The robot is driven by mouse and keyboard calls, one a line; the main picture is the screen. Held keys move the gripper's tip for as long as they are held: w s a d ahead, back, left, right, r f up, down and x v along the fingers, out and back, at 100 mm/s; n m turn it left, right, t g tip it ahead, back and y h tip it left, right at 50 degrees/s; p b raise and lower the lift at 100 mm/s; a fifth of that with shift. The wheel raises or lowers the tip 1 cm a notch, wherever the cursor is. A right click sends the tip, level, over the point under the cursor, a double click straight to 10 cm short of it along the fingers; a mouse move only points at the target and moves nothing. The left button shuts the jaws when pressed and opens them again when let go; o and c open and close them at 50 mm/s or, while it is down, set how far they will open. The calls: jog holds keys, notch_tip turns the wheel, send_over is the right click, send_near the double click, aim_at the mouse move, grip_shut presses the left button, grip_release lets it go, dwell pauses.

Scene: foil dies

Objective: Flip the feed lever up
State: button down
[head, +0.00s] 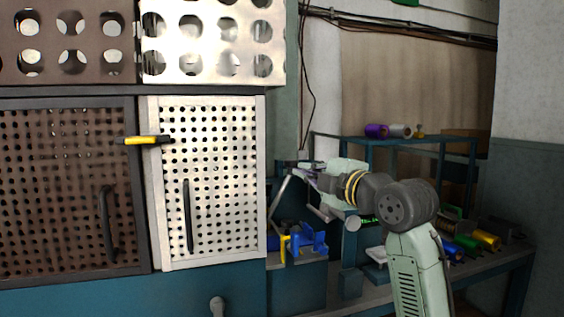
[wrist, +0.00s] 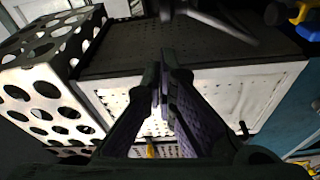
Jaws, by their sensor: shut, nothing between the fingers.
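No part is clearly marked as the feed lever. A yellow-and-black lever (head: 147,140) lies about level across the seam between the brown and white perforated doors. Its yellow part shows small in the wrist view (wrist: 151,150), partly hidden by my fingers. A pale slanted bar (head: 279,194) stands just below and left of my gripper (head: 303,170); I cannot tell whether it is a lever or whether they touch. My gripper is right of the white door, apart from the yellow lever. In the wrist view its purple-padded fingers (wrist: 162,82) are together at the tips and empty.
The white perforated door (head: 225,180) has a black handle (head: 188,215). A large-holed metal box (head: 212,40) juts out above it. Blue and yellow fixtures (head: 305,240) sit below my gripper. Foil rolls (head: 376,131) stand on a blue rack at the right.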

jog(key=p+x, duration=0.3)
jog(key=x, duration=0.6)
jog(key=shift+w+a, duration=0.25)
jog(key=shift+w, duration=0.2)
jog(key=w+d+f+m+t+b, duration=0.1)
jog(key=w+d+f+m, duration=0.1)
jog(key=d+m, duration=0.4)
jog(key=shift+d+f+b, duration=0.4)
jog(key=shift+d+f, duration=0.1)
jog(key=shift+f, duration=0.4)
